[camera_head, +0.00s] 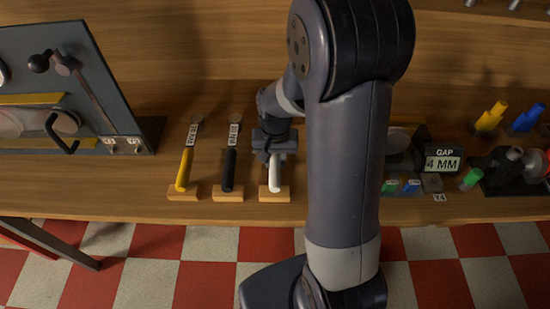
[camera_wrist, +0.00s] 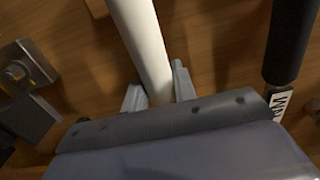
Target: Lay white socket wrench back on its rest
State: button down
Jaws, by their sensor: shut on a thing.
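The white socket wrench shows by its white handle (camera_head: 275,172), which points toward the table's front edge; the handle also fills the top middle of the wrist view (camera_wrist: 142,38). My gripper (camera_head: 273,150) is shut on this handle, with one finger on each side in the wrist view (camera_wrist: 158,90). The front end of the handle is over or on a small wooden rest (camera_head: 274,195). I cannot tell if it touches. The wrench's far end is hidden by my gripper and arm.
A black wrench (camera_head: 230,168) and a yellow wrench (camera_head: 185,168) lie on their rests to the left. A dark panel (camera_head: 75,90) stands further left. Right of my arm are a "GAP 4 MM" sign (camera_head: 443,160) and coloured pieces. The black handle (camera_wrist: 290,40) is close in the wrist view.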

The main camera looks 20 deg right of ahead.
jog(key=c, duration=1.1)
grip_release()
jog(key=shift+o, duration=0.2)
jog(key=shift+r, duration=0.1)
notch_tip(320, 180, up, 11)
jog(key=shift+f, duration=0.15)
notch_tip(320, 180, down, 11)
jog(key=shift+r, duration=0.1)
jog(key=shift+r+p, duration=0.4)
